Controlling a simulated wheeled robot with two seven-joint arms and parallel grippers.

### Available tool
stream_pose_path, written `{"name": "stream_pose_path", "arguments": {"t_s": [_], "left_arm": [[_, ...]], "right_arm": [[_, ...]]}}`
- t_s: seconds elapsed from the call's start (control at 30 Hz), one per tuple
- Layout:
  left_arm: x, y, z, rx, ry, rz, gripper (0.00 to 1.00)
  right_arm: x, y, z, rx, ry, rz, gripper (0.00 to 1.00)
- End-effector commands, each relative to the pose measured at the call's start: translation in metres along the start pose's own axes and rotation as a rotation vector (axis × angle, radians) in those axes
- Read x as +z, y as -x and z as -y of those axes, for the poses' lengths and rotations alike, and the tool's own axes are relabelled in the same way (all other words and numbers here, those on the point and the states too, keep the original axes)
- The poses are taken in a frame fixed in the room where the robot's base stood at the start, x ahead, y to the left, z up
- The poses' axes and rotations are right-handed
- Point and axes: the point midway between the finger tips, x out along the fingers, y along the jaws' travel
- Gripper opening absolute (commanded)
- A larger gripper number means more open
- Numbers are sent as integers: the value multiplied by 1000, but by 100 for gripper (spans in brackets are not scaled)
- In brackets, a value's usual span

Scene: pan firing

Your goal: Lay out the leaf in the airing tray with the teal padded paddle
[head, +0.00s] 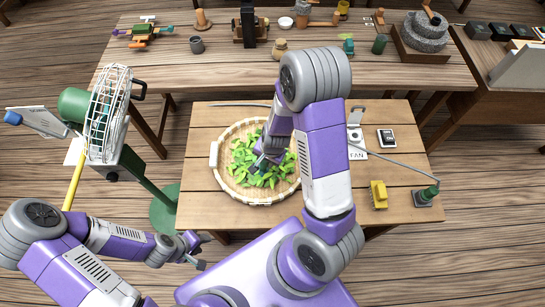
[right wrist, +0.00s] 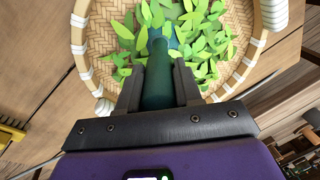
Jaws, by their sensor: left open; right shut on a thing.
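The airing tray (head: 217,172) is a round woven basket with pale side handles, on the small wooden table. Green leaves (head: 284,172) lie loosely heaped over its middle. In the right wrist view the leaves (right wrist: 208,42) lie mostly at the top, and the tray's weave shows bare around them. My right gripper (head: 265,160) is over the tray, shut on the dark teal handle of the paddle (right wrist: 157,85). The paddle's far end is among the leaves and partly hidden. My left gripper (head: 197,250) is open and empty, left of the table's front edge.
A fan (head: 108,115) on a green stand is left of the table. A fan switch (head: 356,142), a dark scale-like device (head: 387,138), a yellow brush (head: 378,195) and a green-topped stand (head: 425,196) are right of the tray. A back bench (head: 220,65) holds tools.

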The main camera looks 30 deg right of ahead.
Motion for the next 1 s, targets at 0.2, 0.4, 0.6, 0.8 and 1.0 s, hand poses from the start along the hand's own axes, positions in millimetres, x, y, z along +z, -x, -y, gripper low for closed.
{"name": "stream_pose_path", "arguments": {"t_s": [0.2,0.4,0.6,0.8,1.0], "left_arm": [[1,24,-9,0,0,0,43],[2,52,-19,0,0,0,43],[3,74,-28,0,0,0,43],[3,72,-27,0,0,0,43],[3,72,-27,0,0,0,43]], "right_arm": [[-2,28,6,-1,1,0,0],[-3,58,12,-2,0,0,0],[-4,83,16,-2,0,0,0],[-4,82,16,-1,0,0,0],[-4,81,16,-1,0,0,0]]}}
